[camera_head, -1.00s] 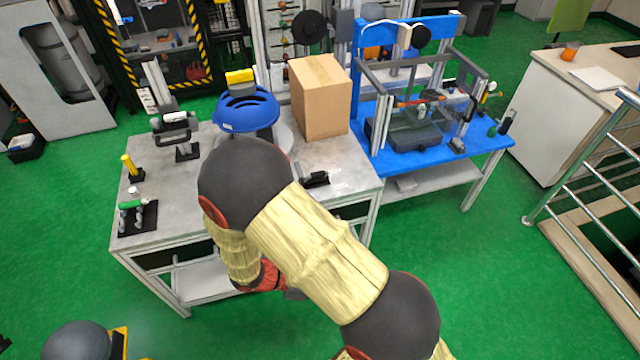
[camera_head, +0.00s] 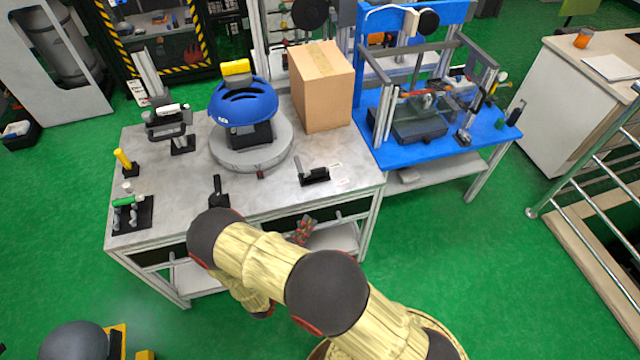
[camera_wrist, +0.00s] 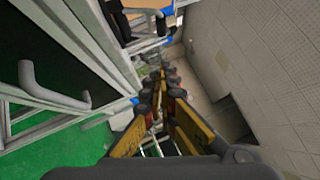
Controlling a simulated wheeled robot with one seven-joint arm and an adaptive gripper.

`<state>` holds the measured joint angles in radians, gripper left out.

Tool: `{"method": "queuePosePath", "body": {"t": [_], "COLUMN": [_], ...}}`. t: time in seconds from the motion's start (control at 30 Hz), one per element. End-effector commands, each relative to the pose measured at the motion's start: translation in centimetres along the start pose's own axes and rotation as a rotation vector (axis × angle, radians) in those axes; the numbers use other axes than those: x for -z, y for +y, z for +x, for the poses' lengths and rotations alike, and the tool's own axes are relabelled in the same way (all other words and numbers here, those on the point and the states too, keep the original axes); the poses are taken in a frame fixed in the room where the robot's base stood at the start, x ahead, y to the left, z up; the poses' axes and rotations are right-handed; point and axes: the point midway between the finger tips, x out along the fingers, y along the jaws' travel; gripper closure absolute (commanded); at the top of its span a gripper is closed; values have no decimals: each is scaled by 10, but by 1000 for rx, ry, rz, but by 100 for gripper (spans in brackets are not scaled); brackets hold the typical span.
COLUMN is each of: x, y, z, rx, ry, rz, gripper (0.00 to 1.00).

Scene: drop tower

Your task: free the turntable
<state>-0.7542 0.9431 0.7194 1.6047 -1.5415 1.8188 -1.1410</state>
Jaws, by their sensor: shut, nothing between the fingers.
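The turntable is a round grey disc (camera_head: 228,158) on the grey workbench (camera_head: 165,215). A blue helmet (camera_head: 244,108) sits on a dark support on it, with a yellow block (camera_head: 236,67) on top. A small red mark (camera_head: 261,174) shows at the disc's front edge. A black upright lever (camera_head: 218,192) stands on the bench in front of the disc. A black clamp-like piece (camera_head: 313,175) lies to its right. My gripper (camera_wrist: 165,78) is shut and empty in the wrist view, beside metal framing. In the head view its red-and-grey end (camera_head: 302,231) shows low by the bench front, partly hidden by my arm.
A cardboard box (camera_head: 325,95) stands right behind the turntable. A black stand (camera_head: 168,125), a yellow-topped peg (camera_head: 123,159) and a green-handled clamp (camera_head: 130,212) are on the left. A blue table (camera_head: 435,150) with a framed rig adjoins the bench on the right.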

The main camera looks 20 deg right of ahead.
Motion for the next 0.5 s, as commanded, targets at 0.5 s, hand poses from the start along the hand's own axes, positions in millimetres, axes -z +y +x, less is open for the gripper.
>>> {"method": "queuePosePath", "body": {"t": [0.5], "x": [0], "y": [-2], "z": [3], "rx": [5], "ry": [4], "rz": [-41], "gripper": [100]}}
